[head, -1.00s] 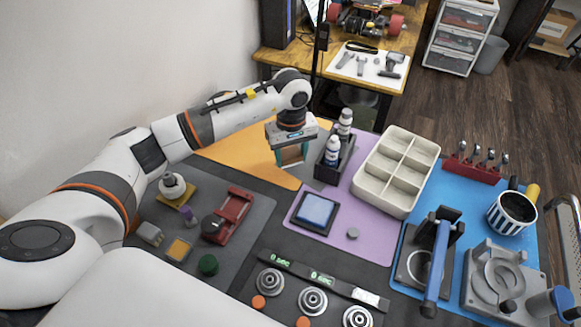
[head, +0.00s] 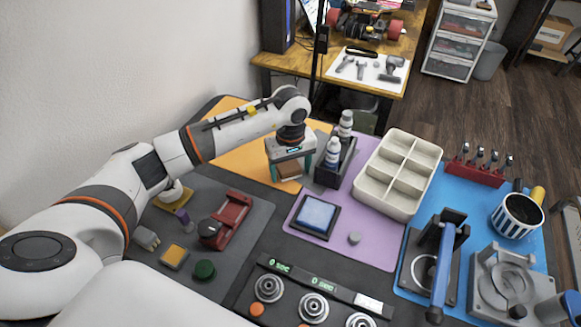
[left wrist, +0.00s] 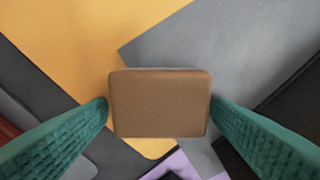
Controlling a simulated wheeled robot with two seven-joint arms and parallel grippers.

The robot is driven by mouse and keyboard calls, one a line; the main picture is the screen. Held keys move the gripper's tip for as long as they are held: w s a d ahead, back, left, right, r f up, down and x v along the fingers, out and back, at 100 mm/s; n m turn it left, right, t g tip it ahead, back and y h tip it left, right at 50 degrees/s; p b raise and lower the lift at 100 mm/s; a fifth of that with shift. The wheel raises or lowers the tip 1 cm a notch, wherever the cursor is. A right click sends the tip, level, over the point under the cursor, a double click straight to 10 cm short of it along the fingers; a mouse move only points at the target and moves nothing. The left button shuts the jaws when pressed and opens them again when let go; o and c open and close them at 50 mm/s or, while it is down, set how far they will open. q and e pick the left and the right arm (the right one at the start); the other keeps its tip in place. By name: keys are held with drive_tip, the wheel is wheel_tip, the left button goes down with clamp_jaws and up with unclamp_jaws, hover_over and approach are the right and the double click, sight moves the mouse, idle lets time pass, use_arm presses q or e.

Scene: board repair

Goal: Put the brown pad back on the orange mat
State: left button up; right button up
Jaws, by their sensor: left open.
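The brown pad (head: 288,171) is a small block between the fingers of my left gripper (head: 290,174). In the left wrist view the pad (left wrist: 160,103) fills almost the whole space between the two green fingers, which are open beside its ends. The orange mat (head: 240,161) lies under my left arm. In the left wrist view the pad overlaps the border between the orange mat (left wrist: 95,40) and a grey surface (left wrist: 225,50). I cannot tell whether the pad rests on the surface below. My right gripper is not in view.
A dark holder (head: 330,173) with two white bottles stands close to the right of my left gripper. A cream sorting tray (head: 365,190) is further right on the purple mat (head: 365,248). A red fixture (head: 232,212) sits on the grey mat in front.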

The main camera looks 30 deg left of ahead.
sight(290, 169)
use_arm(q)
wheel_tip(290, 169, up, 12)
drive_tip(key=p, duration=0.6)
drive_tip(key=shift+r+p, duration=0.15)
drive_tip(key=shift+p, duration=0.2)
